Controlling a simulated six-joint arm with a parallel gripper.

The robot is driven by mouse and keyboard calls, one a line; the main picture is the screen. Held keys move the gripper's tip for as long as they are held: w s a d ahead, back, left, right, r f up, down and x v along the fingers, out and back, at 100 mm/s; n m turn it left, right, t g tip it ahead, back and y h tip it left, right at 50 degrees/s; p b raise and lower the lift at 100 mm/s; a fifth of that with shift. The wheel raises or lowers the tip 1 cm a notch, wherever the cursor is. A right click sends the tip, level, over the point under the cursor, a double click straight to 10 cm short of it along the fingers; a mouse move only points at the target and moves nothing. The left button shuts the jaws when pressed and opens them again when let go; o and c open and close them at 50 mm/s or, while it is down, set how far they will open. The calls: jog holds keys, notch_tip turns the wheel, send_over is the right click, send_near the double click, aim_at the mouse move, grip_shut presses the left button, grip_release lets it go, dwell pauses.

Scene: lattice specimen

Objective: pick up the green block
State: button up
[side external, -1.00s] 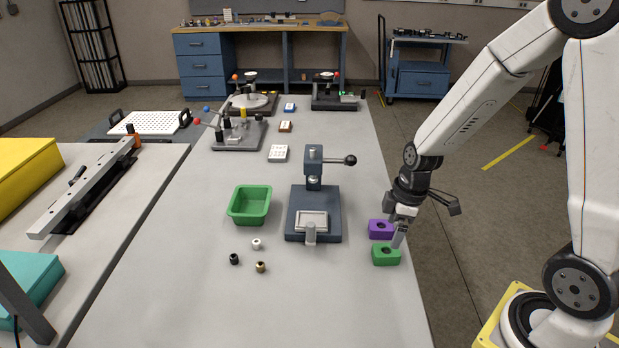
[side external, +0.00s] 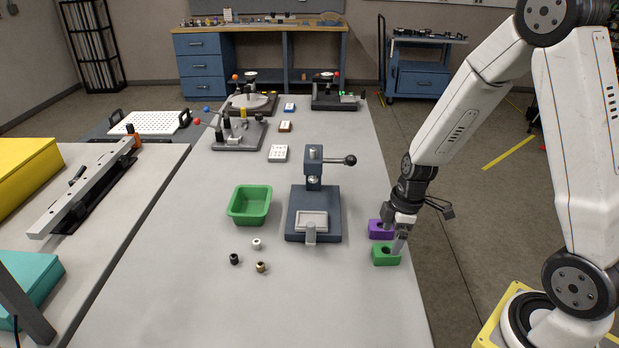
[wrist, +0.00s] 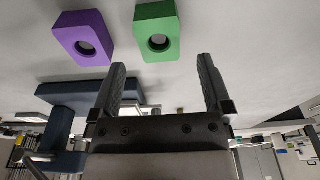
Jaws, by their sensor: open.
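The green block (side external: 385,256) sits on the table near its right edge and has a round hole in its top. It also shows in the wrist view (wrist: 157,31), beyond and between the lines of my two fingers. My gripper (side external: 394,244) is open and low beside the block, partly in front of it in the side view. In the wrist view my gripper (wrist: 160,75) has its fingers spread with nothing between them. Whether a finger touches the block, I cannot tell.
A purple block (side external: 378,229) with a hole stands just behind the green one. A dark press (side external: 313,205) is to the left. A green bin (side external: 250,205) and several small round parts (side external: 257,244) lie farther left. The front of the table is clear.

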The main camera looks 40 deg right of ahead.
aim_at(386, 252)
jog(key=shift+f, duration=0.1)
jog(key=shift+w+a+f, duration=0.1)
jog(key=shift+w+f, duration=0.05)
jog(key=shift+f, duration=1.15)
jog(key=shift+w+a+f, duration=0.1)
jog(key=shift+f, duration=1.15)
jog(key=c, duration=1.3)
jog(key=shift+r, duration=0.15)
jog(key=shift+r, duration=4.9)
jog(key=shift+r, duration=0.1)
